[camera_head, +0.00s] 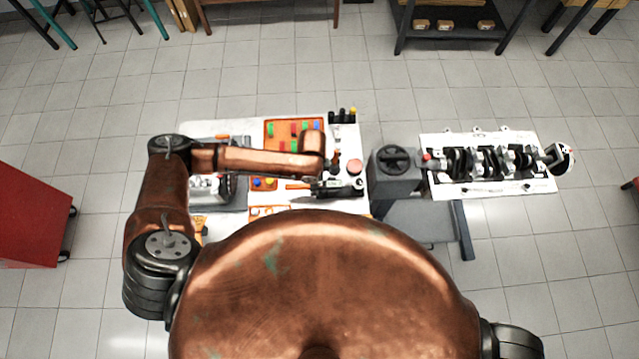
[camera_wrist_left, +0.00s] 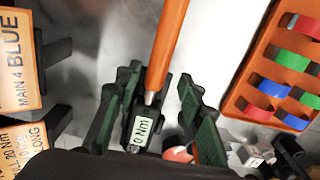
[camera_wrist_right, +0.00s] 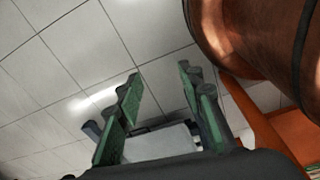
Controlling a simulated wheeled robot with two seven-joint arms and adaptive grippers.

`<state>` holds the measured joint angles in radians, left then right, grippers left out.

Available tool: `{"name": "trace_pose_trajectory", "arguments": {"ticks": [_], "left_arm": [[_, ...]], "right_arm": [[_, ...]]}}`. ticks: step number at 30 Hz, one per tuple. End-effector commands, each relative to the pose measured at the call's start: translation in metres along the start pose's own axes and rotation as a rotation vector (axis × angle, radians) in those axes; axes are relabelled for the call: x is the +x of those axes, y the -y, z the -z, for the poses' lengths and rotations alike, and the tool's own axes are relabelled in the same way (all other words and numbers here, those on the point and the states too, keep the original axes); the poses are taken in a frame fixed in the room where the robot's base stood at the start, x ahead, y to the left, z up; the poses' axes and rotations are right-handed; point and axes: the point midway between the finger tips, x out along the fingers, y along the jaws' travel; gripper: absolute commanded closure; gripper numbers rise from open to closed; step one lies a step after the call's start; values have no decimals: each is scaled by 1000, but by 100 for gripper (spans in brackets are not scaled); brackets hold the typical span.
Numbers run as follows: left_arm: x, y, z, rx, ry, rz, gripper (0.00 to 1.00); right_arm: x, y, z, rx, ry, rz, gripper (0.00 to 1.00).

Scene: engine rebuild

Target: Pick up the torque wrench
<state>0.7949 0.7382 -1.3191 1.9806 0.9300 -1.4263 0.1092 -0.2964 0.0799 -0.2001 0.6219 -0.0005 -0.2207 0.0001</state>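The torque wrench shows in the left wrist view with an orange handle (camera_wrist_left: 168,45) and a dark body with a "0 Nm" display (camera_wrist_left: 142,130). My left gripper (camera_wrist_left: 160,80) is open, with its green-padded fingers on either side of the wrench and visible gaps between. In the head view my left gripper (camera_head: 337,186) is low over the right part of the white table; the wrench is mostly hidden there. My right gripper (camera_wrist_right: 158,74) is open and empty, away from the table with floor tiles behind it. It is not visible in the head view.
An orange tray (camera_wrist_left: 270,85) of coloured pieces lies right of the wrench in the left wrist view. Orange cards (camera_wrist_left: 20,60) stand at left. In the head view, a crankshaft assembly (camera_head: 485,162) and dark grey stand (camera_head: 396,185) are right of the table (camera_head: 215,128). A red cabinet (camera_head: 30,215) stands at left.

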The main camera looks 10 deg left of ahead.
Motion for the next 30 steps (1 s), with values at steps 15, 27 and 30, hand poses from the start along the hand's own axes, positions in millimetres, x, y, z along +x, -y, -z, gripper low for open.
{"name": "trace_pose_trajectory", "arguments": {"ticks": [15, 27, 30], "left_arm": [[9, -1, -1, 0, 1, 0, 75], [9, -1, -1, 1, 1, 0, 100], [9, -1, -1, 0, 1, 0, 100]], "right_arm": [[0, 1, -8, 2, 10, 1, 65], [0, 1, -1, 1, 0, 1, 65], [0, 1, -2, 2, 2, 1, 65]]}}
